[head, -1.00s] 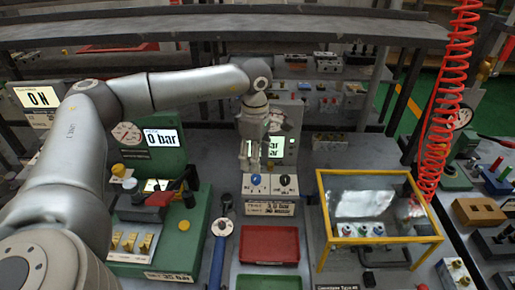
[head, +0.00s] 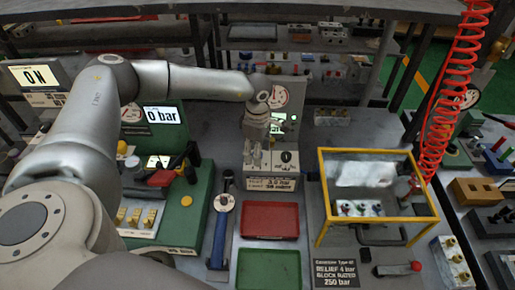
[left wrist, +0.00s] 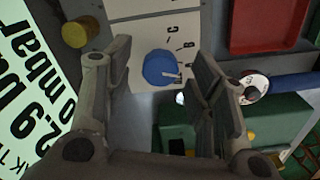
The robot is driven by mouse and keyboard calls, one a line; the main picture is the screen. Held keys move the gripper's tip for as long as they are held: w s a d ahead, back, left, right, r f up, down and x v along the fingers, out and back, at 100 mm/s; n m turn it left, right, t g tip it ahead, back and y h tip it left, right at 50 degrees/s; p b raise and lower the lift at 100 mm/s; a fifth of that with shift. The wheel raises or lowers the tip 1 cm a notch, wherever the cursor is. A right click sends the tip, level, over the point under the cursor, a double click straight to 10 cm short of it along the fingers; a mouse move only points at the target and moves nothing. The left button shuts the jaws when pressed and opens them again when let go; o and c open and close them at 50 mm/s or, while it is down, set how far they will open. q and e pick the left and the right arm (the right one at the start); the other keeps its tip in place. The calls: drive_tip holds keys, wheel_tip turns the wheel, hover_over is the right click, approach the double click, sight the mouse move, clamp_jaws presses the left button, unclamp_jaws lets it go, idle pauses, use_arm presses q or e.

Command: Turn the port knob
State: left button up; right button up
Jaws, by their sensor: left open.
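A round blue knob (left wrist: 160,68) with a pale pointer line sits on a white panel marked with letters, in the left wrist view. My left gripper (left wrist: 163,85) is open, its two fingers on either side of the blue knob with gaps showing. In the head view my left gripper (head: 257,160) points down at the small white-fronted box (head: 271,184) and hides the blue knob. A black knob (head: 286,157) shows just right of the gripper. My right gripper is in neither view.
A red tray (head: 270,221) and a green tray (head: 268,268) lie in front of the box. A blue-handled tool (head: 219,235) lies left of them. A yellow-framed clear case (head: 325,200) stands to the right. A lit display (left wrist: 35,85) is close by in the wrist view.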

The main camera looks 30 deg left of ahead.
use_arm(q)
drive_tip(key=shift+f, duration=0.15)
drive_tip(key=shift+c, duration=0.4)
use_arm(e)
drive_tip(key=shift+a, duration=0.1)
use_arm(q)
drive_tip(key=c, duration=1)
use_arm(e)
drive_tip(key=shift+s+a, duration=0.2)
use_arm(q)
drive_tip(key=shift+n, duration=0.3)
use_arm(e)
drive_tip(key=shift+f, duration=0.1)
use_arm(q)
drive_tip(key=n+b, duration=0.1)
drive_tip(key=n, duration=0.2)
drive_tip(key=shift+n+b, duration=0.5)
drive_tip(key=shift+n, duration=1.5)
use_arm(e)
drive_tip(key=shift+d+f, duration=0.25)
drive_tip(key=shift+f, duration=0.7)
use_arm(q)
drive_tip(key=o, duration=1.1)
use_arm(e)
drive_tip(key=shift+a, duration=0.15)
